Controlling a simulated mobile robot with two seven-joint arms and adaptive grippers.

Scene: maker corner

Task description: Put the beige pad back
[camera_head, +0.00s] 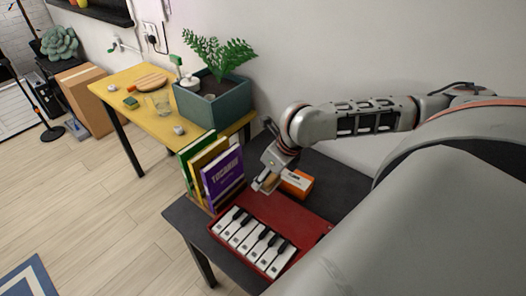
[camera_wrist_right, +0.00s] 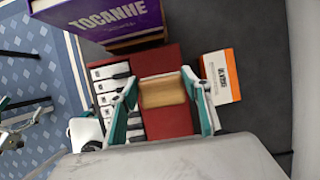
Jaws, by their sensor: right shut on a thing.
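The beige pad (camera_wrist_right: 163,92) is a small tan block between the teal-edged fingers of my right gripper (camera_wrist_right: 160,100) in the right wrist view. My right gripper is shut on it. In the head view my right gripper (camera_head: 266,184) points down over the dark table, beside the books and at the back edge of the red toy keyboard (camera_head: 290,216). The pad is mostly hidden by the gripper there. The keyboard also shows behind the pad in the wrist view (camera_wrist_right: 165,58).
An orange and white box (camera_head: 297,183) lies just right of the gripper. Upright books (camera_head: 222,178) stand left of it. The dark table (camera_head: 345,188) is bare at the back right. A yellow table (camera_head: 150,118) behind holds a planter (camera_head: 213,103), a glass and small items.

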